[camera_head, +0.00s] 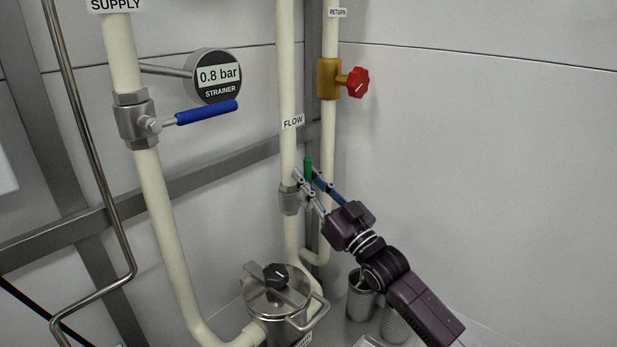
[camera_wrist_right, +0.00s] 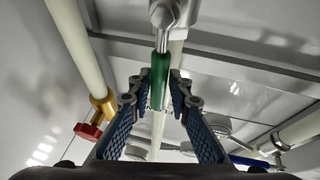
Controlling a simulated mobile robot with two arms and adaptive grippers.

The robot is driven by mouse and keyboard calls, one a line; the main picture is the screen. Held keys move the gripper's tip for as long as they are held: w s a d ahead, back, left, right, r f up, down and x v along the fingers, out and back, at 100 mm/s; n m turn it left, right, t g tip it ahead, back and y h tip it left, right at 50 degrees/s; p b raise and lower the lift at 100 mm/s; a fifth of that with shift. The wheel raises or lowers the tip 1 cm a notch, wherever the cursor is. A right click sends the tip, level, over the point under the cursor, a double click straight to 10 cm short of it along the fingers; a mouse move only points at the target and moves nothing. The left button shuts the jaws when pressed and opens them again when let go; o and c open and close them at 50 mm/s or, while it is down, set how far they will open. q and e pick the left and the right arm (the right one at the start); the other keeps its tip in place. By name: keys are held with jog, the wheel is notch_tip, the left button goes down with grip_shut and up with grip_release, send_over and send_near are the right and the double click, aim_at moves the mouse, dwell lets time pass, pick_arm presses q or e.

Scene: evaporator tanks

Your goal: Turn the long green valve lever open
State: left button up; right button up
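The green valve lever (camera_head: 308,168) stands roughly upright by the steel valve (camera_head: 290,199) on the pipe labelled FLOW. In the right wrist view the green sleeve (camera_wrist_right: 160,78) hangs from a metal stem below the valve body (camera_wrist_right: 166,12). My right gripper (camera_head: 306,180) is at the lever, with its fingers open. In the right wrist view, the blue-padded fingers (camera_wrist_right: 160,100) lie on either side of the sleeve, with gaps visible. The lever's lower part is partly hidden by the fingers in the head view. My left gripper is not in view.
A blue lever (camera_head: 207,112) and a 0.8 bar gauge (camera_head: 218,76) are on the SUPPLY pipe (camera_head: 165,220). A red knob (camera_head: 358,82) is on the RETURN pipe. A lidded steel strainer (camera_head: 280,300) and mesh baskets (camera_head: 361,298) stand below. The right wall is bare.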

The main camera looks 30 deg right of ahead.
jog(key=shift+o, duration=1.3)
jog(key=shift+r, duration=0.1)
jog(key=v, duration=1.2)
